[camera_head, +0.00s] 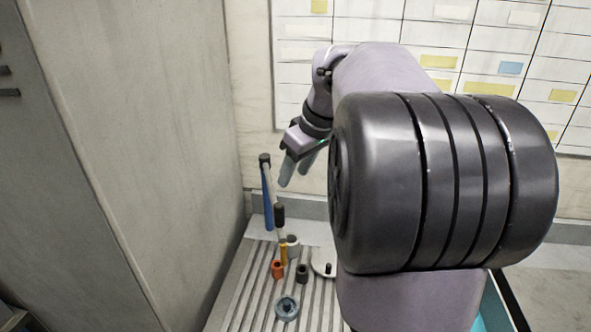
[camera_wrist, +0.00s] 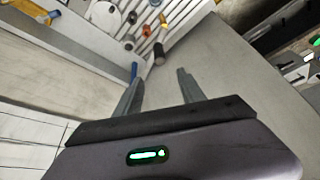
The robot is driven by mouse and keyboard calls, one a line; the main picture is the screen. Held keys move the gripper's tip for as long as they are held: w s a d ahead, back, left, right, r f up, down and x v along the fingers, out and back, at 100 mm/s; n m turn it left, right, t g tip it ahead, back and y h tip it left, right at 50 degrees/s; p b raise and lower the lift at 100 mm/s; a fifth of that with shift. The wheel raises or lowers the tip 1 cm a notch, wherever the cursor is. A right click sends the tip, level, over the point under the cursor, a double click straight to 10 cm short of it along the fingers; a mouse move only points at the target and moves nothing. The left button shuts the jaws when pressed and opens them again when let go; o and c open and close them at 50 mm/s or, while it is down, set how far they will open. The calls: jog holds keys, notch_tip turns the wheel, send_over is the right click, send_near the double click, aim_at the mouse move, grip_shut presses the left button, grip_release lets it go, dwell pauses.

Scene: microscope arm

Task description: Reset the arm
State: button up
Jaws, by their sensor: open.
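My gripper (camera_head: 294,172) hangs at the end of my arm, above and behind the ribbed light tray, near the upright tools. In the wrist view my gripper (camera_wrist: 160,82) shows two grey fingers spread apart, with nothing between them. A tool with a blue shaft and black top (camera_head: 267,200) stands just left of and below the fingers in the head view. A tool with a dark head (camera_head: 279,215) stands beside it. My large dark arm joint hides much of the right side of the head view.
The ribbed tray (camera_head: 233,300) holds an orange piece (camera_head: 277,269), a small dark piece (camera_head: 302,273), a round grey-blue part (camera_head: 287,306) and a pale disc (camera_head: 318,262). A tall grey cabinet (camera_head: 150,150) stands close on the left. A wall board with coloured notes (camera_head: 440,62) is behind.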

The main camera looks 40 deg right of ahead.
jog(key=s+a+f+m+b, duration=0.1)
jog(key=s+a+f+b, duration=0.3)
jog(key=a+f+b, duration=0.6)
jog(key=s+a+f+m+b, duration=0.25)
jog(key=a+f+b, duration=0.6)
jog(key=a, duration=0.45)
jog(key=s+a+f+m+b, duration=0.1)
jog(key=s+a+f+b, duration=0.2)
jog(key=s+f, duration=0.2)
jog(key=s+a+f+t+y+b, duration=0.1)
jog(key=s+a+f+b, duration=0.2)
jog(key=f, duration=0.5)
jog(key=shift+s+a+f+m+y+b, duration=0.15)
jog(key=shift+s+a+m+y+b, duration=0.2)
jog(key=shift+s+a, duration=0.5)
jog(key=shift+s+d, duration=0.15)
jog(key=shift+d, duration=0.05)
